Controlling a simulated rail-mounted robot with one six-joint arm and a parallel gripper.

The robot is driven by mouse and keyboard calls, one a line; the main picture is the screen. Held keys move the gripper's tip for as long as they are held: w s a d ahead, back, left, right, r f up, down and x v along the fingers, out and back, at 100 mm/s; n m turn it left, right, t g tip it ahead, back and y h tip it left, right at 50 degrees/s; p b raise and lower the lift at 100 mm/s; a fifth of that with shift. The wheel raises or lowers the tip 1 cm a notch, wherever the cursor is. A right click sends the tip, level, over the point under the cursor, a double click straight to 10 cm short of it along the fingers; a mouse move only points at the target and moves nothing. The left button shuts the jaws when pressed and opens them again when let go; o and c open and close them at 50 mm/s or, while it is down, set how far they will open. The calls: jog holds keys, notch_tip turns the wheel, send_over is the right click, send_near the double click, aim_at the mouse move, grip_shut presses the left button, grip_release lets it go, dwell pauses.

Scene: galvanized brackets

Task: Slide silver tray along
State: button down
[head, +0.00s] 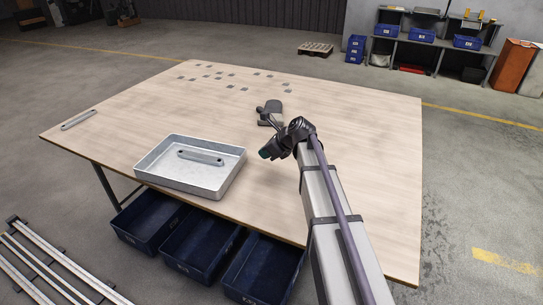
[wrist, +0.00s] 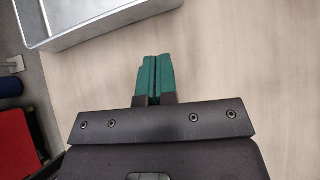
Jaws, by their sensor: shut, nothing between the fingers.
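The silver tray (head: 178,186) is a shallow rectangular metal pan lying flat near the table's front left edge. A galvanized bracket (head: 201,158) lies inside it. Part of the tray (wrist: 100,27) also shows at the top left of the wrist view. My gripper (head: 266,154) is above the table to the right of the tray and apart from it. In the wrist view its green fingers (wrist: 155,60) are closed together with nothing between them.
The wooden table (head: 370,120) has much clear room right of the tray. Another bracket (head: 78,120) lies at the left edge. Several small grey pieces (head: 232,86) are scattered at the back. Blue bins (head: 200,245) stand below the front edge.

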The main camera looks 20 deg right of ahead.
aim_at(243, 156)
jog(key=b+x, duration=0.2)
jog(key=x, duration=0.2)
jog(key=shift+w+f, duration=0.1)
jog(key=shift+f, duration=0.3)
jog(key=shift+w+a+r+p, duration=0.2)
jog(key=shift+w+a+r, duration=0.05)
jog(key=shift+w+a, duration=0.25)
jog(key=shift+w+a+r+p, duration=0.15)
jog(key=shift+w+a+r, duration=0.1)
jog(key=shift+w+a, duration=0.45)
jog(key=shift+a, duration=0.2)
jog(key=shift+w, duration=0.1)
